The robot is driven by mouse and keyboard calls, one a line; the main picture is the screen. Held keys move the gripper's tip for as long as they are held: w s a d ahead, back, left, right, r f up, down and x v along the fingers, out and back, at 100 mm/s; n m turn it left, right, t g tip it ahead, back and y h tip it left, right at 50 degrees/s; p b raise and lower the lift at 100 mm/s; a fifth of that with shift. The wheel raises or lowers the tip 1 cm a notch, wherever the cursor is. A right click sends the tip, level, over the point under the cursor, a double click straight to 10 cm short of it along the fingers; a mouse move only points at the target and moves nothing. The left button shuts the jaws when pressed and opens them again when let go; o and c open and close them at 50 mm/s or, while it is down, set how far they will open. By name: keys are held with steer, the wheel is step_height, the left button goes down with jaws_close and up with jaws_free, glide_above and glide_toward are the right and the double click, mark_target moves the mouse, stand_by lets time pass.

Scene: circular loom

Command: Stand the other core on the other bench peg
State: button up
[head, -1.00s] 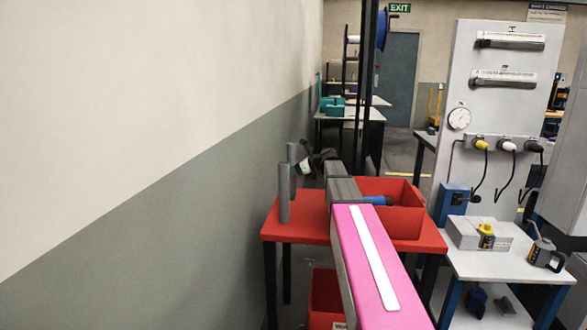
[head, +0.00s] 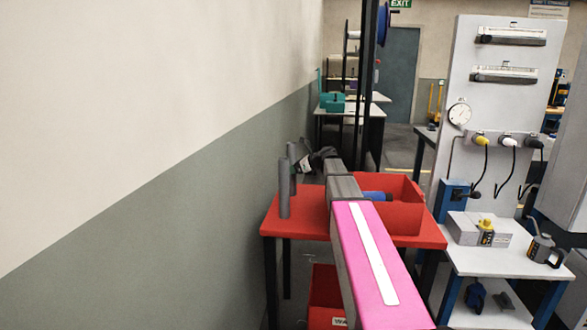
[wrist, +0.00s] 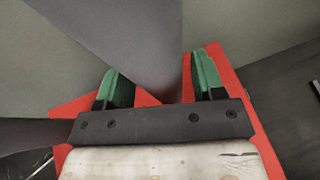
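Two grey upright cylinders stand at the left of the red bench in the head view, a front one (head: 284,190) and a back one (head: 291,155). I cannot tell from here which are cores or bare pegs. My gripper (head: 312,160) is at the back one, reached over by my pink arm; its fingers are hard to make out there. In the wrist view my gripper (wrist: 163,82) has its green fingers apart. A large grey cylinder (wrist: 140,40) runs down between them, with red showing in gaps on both sides. Its lower end is hidden behind the gripper's dark bar.
The red bench (head: 300,225) stands close to the wall. A red bin (head: 405,215) on it holds a blue roll (head: 376,196). Another red bin (head: 325,300) is below. A dark upright post stands behind. A white table (head: 480,262) with tools is at the right.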

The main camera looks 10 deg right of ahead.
steer(key=shift+o, duration=0.4)
steer(key=shift+d, duration=0.1)
steer(key=v, duration=1)
steer(key=shift+s+d+r, duration=0.15)
steer(key=shift+s+d, duration=0.05)
steer(key=shift+s, duration=0.05)
